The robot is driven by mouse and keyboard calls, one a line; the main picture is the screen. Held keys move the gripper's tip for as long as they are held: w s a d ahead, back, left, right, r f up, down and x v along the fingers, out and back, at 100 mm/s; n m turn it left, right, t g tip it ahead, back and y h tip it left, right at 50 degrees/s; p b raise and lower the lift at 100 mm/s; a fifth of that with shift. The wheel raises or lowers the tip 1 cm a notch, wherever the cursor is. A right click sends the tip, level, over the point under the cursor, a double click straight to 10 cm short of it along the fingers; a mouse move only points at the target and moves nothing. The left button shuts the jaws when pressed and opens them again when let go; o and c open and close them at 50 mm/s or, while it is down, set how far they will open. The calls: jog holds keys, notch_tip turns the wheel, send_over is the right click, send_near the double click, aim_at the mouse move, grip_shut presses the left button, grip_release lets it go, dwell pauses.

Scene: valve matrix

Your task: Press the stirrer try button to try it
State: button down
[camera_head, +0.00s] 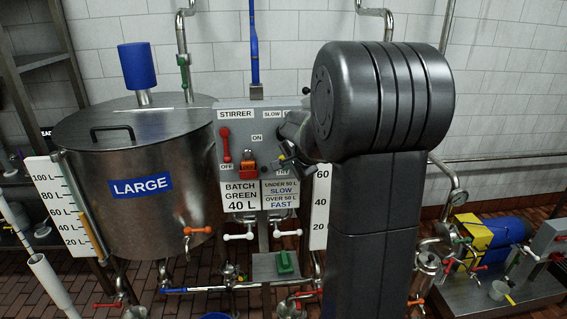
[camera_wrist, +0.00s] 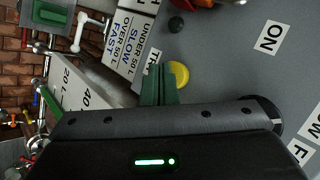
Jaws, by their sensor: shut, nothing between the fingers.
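The stirrer panel (camera_head: 238,125) is a grey box with a red lever (camera_head: 225,145) on its left and a TRY label (camera_head: 283,174) low on its right. In the wrist view a round yellow button (camera_wrist: 180,74) sits beside the partly covered TRY label (camera_wrist: 152,60). My gripper (camera_wrist: 160,84) has its green fingers shut and empty, right beside the yellow button and overlapping its edge in the picture. I cannot tell whether they touch it.
A red-orange switch (camera_head: 247,173) is on the panel left of my gripper. A dark round knob (camera_wrist: 176,25) shows near the button in the wrist view. The large steel tank (camera_head: 150,215) stands left of the panel. White-handled valves (camera_head: 238,236) and pipes are below.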

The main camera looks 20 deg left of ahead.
jog(key=shift+w+a, duration=0.25)
jog(key=shift+w, duration=0.15)
dwell(0.6)
dwell(0.3)
jog(key=shift+s+d, duration=0.5)
jog(key=shift+s, duration=0.25)
jog(key=shift+s+d+b, duration=0.15)
jog(key=shift+s+d, duration=0.3)
jog(key=shift+s, duration=0.25)
jog(key=shift+s+d+b, duration=0.15)
jog(key=shift+s+d, duration=0.25)
jog(key=shift+s, duration=0.35)
jog(key=shift+s+d+b, duration=0.15)
jog(key=shift+s+d, duration=0.3)
jog(key=shift+s, duration=0.25)
jog(key=shift+w, duration=0.1)
jog(key=s+d, duration=0.2)
jog(key=s, duration=0.1)
jog(key=shift+s, duration=0.25)
jog(key=shift+w+a, duration=0.1)
jog(key=shift+w, duration=0.05)
